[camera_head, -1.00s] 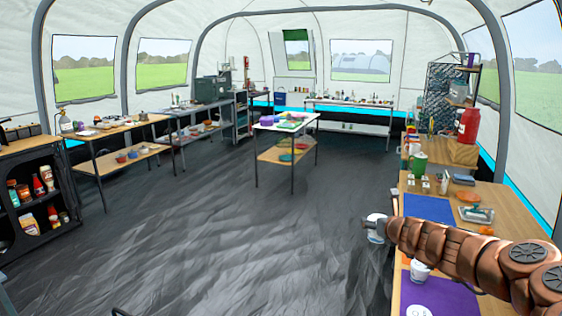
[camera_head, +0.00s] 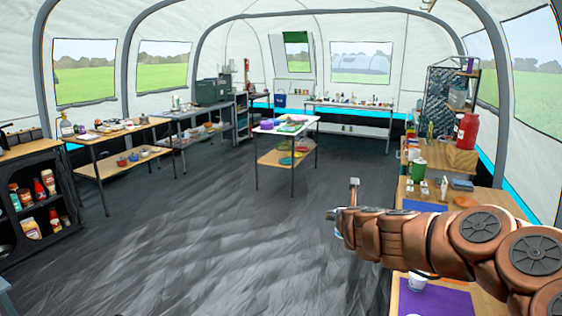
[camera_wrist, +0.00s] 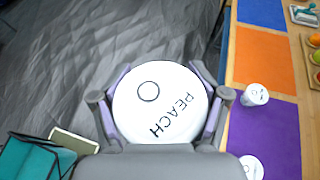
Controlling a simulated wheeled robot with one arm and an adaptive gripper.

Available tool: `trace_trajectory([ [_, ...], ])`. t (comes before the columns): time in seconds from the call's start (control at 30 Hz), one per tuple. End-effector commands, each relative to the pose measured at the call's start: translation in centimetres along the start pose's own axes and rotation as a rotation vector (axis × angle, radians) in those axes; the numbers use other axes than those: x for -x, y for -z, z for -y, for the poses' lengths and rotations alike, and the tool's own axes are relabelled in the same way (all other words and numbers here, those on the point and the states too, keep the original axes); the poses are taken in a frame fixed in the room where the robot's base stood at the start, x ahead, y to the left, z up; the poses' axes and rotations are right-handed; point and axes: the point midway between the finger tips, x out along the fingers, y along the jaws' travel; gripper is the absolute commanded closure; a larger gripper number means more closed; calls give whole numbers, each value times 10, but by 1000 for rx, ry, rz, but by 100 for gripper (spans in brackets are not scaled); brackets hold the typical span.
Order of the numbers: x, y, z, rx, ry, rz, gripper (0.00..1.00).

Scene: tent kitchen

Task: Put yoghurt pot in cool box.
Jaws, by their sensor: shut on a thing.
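The yoghurt pot (camera_wrist: 160,103) has a round white lid marked PEACH and fills the middle of the wrist view. My gripper (camera_wrist: 160,100) is shut on it, with a finger on each side. In the head view my gripper (camera_head: 342,216) is held over the dark floor, left of the right-hand table; the pot is mostly hidden there. A teal open-topped box with a pale edge (camera_wrist: 35,160) shows at the lower left of the wrist view; I cannot tell whether it is the cool box.
The right-hand table (camera_head: 488,200) carries purple, orange and blue mats and white cups (camera_wrist: 255,95). A white-topped table (camera_head: 285,126) stands mid-room. Shelves (camera_head: 40,200) and tables line the left. The dark floor (camera_head: 210,230) between is clear.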

Motion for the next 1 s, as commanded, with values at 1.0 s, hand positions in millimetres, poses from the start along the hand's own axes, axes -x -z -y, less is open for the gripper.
trace_trajectory([
  [1.0,66,43,9,-74,189,27,69],
])
